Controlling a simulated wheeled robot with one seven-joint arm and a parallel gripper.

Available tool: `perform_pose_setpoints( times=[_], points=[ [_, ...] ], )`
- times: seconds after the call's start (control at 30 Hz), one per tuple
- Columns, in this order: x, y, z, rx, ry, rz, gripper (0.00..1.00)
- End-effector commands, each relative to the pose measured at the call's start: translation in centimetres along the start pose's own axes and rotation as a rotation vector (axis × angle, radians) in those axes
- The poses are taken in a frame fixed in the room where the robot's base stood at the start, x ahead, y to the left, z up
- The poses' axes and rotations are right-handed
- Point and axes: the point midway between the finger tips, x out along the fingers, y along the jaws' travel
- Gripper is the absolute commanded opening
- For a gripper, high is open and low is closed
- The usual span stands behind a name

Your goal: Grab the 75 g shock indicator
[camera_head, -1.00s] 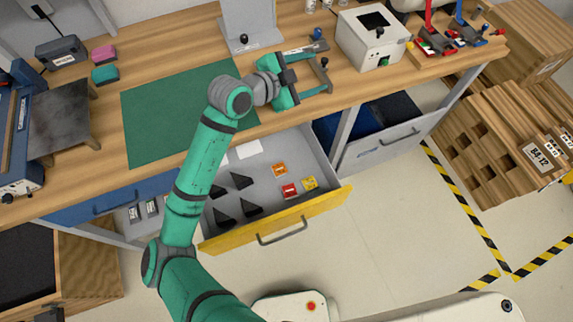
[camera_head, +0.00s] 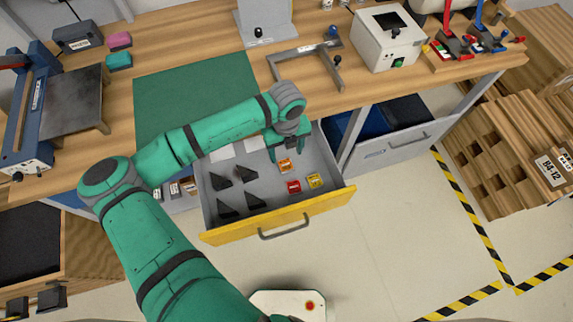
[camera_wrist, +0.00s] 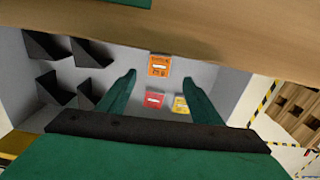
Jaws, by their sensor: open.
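Three small square indicators lie on the floor of the open drawer (camera_head: 334,193): an orange one (camera_head: 285,165), a red one (camera_head: 294,186) and a yellow one (camera_head: 315,180). Their print is too small to read, so I cannot tell the 75 g one by its label. My gripper (camera_head: 287,155) is open and empty, pointing down over the drawer's back right part. In the wrist view the orange indicator (camera_wrist: 159,66) shows just beyond the gap between the fingertips. The red (camera_wrist: 153,100) and yellow (camera_wrist: 181,105) ones show between and beside the fingers.
Several black wedge-shaped pieces (camera_head: 245,174) stand in the drawer's left part. The wooden bench top (camera_head: 225,68) overhangs the drawer's back, close to my gripper; its edge fills the top of the wrist view. A grey bracket (camera_head: 300,50) lies on the bench.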

Motion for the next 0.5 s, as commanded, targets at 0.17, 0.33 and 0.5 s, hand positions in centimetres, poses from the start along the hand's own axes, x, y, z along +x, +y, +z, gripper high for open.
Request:
perform_pose_setpoints(
  times=[0.17,0.33,0.5],
  points=[
    [2.2,0.0,0.0,-0.001,0.001,-0.001,0.59],
    [3.2,0.0,-0.1,-0.001,0.002,-0.002,0.59],
    [5.4,0.2,0.0,-0.002,0.002,-0.002,0.59]
  ],
)
